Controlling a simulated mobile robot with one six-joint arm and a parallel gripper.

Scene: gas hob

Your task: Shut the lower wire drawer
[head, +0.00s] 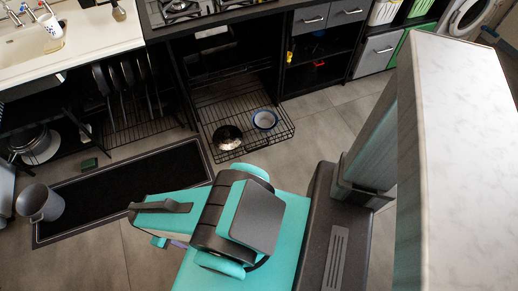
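The lower wire drawer (202,111) is a black wire basket low under the hob in the middle of the head view. It stands pulled out of the cabinet over the grey floor. A dark bowl or pan with a pale patch (228,137) and a blue-rimmed white bowl (264,119) sit in it. My teal and black arm is folded in the foreground, below and apart from the drawer.
A black mat (110,190) lies on the floor at the left, with a grey bucket or mug (40,203) at its left end. A wire rack with dark pans (125,85) is left of the drawer. Open tiled floor (335,115) lies to the drawer's right.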

